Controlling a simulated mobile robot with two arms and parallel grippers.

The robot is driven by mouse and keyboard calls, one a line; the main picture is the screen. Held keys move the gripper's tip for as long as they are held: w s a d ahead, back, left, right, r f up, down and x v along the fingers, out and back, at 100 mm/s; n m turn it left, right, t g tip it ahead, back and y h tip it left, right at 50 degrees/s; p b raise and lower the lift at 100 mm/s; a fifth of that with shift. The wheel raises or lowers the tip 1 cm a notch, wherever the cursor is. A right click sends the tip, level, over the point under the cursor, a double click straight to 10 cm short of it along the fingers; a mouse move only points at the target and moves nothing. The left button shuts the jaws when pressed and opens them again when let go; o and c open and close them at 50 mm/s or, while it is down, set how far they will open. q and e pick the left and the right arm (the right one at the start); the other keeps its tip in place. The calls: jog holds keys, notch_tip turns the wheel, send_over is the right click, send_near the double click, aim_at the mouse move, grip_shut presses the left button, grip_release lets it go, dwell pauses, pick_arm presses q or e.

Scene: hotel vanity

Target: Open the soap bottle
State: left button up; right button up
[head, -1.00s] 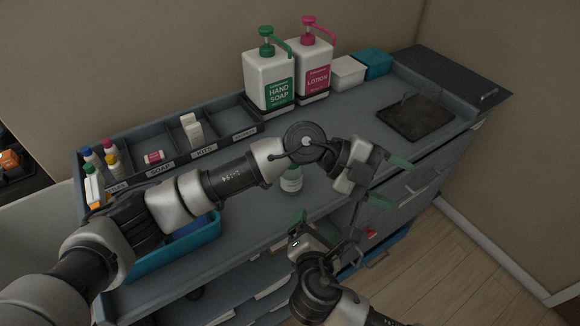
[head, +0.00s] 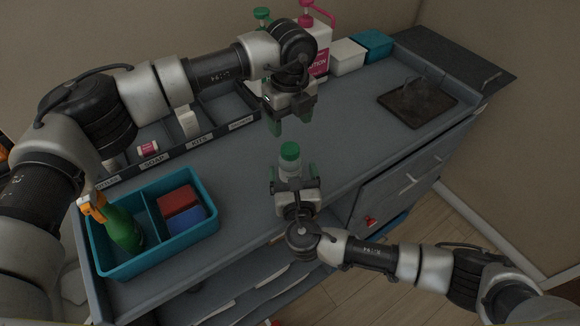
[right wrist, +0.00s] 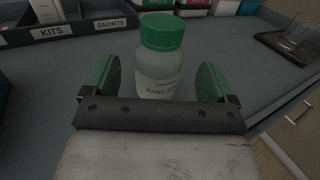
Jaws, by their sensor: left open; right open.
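The small soap bottle (head: 290,160) has a white body and a green cap, and stands upright on the grey counter. It also shows in the right wrist view (right wrist: 158,75), with its green cap on and part of a "HAND" label visible. My right gripper (head: 294,175) is open, its green fingers on either side of the bottle body with gaps between. In the right wrist view the bottle is slightly beyond the fingertips or between them; I cannot tell exactly. My left gripper (head: 290,127) is open and empty, pointing down above and slightly behind the cap.
A teal caddy (head: 107,262) with a green spray bottle (head: 123,230) and red and blue blocks stands at the front left. Large pump bottles (head: 318,50), partly hidden by my left arm, and a labelled organizer (head: 190,142) line the back. A dark tray (head: 417,105) sits right.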

aim_at(292, 168)
jog(key=shift+w+a, duration=0.15)
jog(key=shift+w, duration=0.9)
jog(key=shift+w+a, duration=0.1)
jog(key=shift+w, duration=0.9)
jog(key=shift+c, duration=0.2)
